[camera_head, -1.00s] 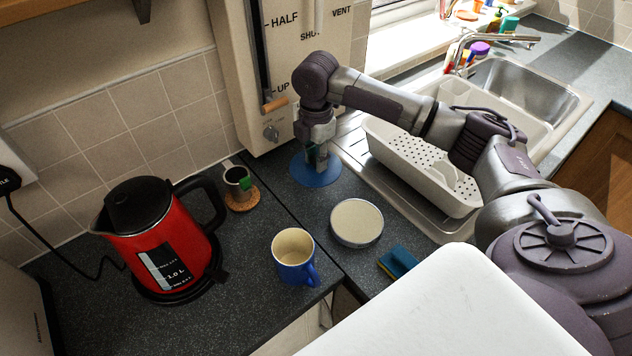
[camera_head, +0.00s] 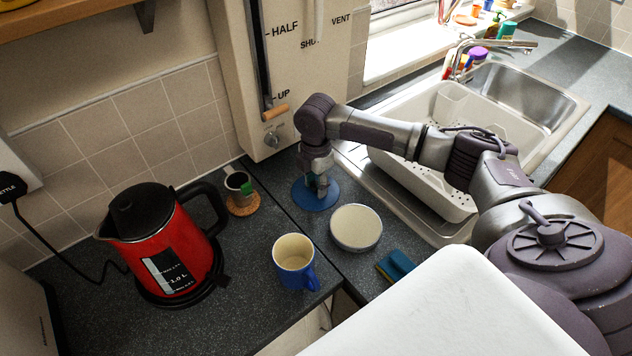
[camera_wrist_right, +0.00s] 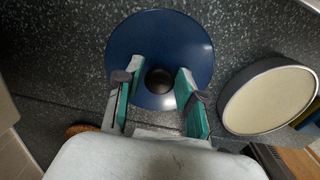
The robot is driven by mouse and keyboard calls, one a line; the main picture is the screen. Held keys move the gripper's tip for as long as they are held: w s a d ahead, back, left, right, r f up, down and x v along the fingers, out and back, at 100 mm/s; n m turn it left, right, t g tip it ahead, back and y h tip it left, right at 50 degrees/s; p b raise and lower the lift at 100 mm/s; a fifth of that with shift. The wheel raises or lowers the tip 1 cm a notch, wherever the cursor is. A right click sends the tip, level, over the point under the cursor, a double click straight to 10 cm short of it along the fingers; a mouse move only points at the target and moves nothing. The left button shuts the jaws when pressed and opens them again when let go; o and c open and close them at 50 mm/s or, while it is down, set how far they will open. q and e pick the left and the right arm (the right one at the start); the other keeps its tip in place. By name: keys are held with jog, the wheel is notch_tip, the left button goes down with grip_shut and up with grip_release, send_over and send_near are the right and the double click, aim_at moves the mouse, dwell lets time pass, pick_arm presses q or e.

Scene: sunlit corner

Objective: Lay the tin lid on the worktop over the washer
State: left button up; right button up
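The tin lid is a blue disc (camera_head: 302,199) with a dark round knob at its centre. It appears to lie flat on the dark worktop, left of the sink. My right gripper (camera_head: 318,190) points down over its middle. In the right wrist view, its two green-lined fingers (camera_wrist_right: 159,78) stand apart on either side of the knob, with gaps showing, over the blue lid (camera_wrist_right: 190,40). A round tin (camera_head: 356,227) with a cream face is close in front, to the right. My left gripper is out of view.
A blue mug (camera_head: 295,264), a small cup (camera_head: 238,185) on a cork coaster (camera_head: 244,208) and a red kettle (camera_head: 170,250) stand to the left. A blue-yellow sponge (camera_head: 396,265) lies in front of the tin. A white drying rack (camera_head: 425,185) is right, under my arm.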

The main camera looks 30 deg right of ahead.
aim_at(316, 183)
jog(key=shift+o, duration=0.7)
notch_tip(316, 183, up, 12)
jog(key=b, duration=0.2)
jog(key=shift+r, duration=0.15)
